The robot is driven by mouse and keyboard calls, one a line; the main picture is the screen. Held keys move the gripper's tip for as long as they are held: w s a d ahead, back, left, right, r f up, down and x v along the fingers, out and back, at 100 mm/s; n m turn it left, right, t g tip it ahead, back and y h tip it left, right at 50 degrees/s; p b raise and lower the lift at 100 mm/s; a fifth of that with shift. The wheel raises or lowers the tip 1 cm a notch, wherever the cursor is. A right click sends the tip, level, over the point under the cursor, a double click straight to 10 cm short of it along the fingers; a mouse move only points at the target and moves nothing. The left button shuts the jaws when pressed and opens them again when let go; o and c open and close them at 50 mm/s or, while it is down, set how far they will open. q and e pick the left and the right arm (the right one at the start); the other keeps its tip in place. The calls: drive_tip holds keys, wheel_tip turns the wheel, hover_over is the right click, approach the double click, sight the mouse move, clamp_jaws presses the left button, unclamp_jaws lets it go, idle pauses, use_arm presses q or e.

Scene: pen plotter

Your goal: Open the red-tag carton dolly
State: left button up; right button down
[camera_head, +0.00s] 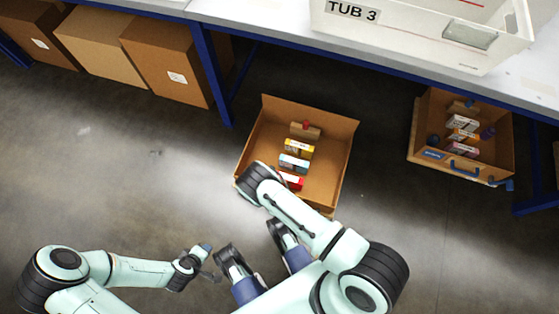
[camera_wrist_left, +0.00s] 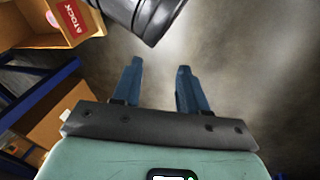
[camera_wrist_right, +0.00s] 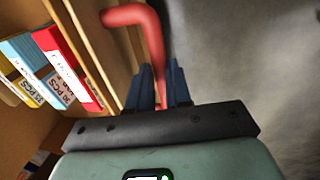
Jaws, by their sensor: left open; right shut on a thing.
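The open brown carton (camera_head: 345,165) stands on the floor, out in front of the table. It holds a red box (camera_head: 291,181), a blue-and-white box, a yellow box and a brown piece with a red top. A red tag reading STOCK (camera_wrist_left: 66,18) shows on a carton wall in the left wrist view. My right gripper (camera_wrist_right: 160,80) is shut on the red handle (camera_wrist_right: 138,15) beside the carton's wall; my wrist hides this in the head view. My left gripper (camera_head: 207,254) is open and empty, apart from the carton; its fingers show in the left wrist view (camera_wrist_left: 157,75).
A second carton dolly (camera_head: 490,165) with a blue tag and blue handle stands under the table at right. Closed brown cartons (camera_head: 165,60) stand at left behind a blue table leg (camera_head: 208,70). TUB 3 (camera_head: 420,30) sits on the table. The floor at left is clear.

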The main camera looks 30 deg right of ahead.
drive_tip(key=shift+s+a, duration=0.1)
drive_tip(key=shift+s, duration=0.05)
drive_tip(key=c, duration=1.1)
unclamp_jaws()
drive_tip(key=shift+o, duration=0.2)
use_arm(q)
drive_tip(key=s+d+r+g+h+p, duration=0.1)
drive_tip(key=s+d+r+g+p, duration=0.1)
drive_tip(key=s, duration=0.5)
drive_tip(key=shift+d+r+p, duration=0.75)
drive_tip(key=shift+r+p, duration=0.55)
drive_tip(key=shift+r, duration=0.3)
use_arm(e)
wheel_tip(320, 180, up, 13)
drive_tip(key=s+a, duration=0.1)
drive_tip(key=shift+s+a, duration=0.25)
drive_tip(key=shift+a, duration=0.1)
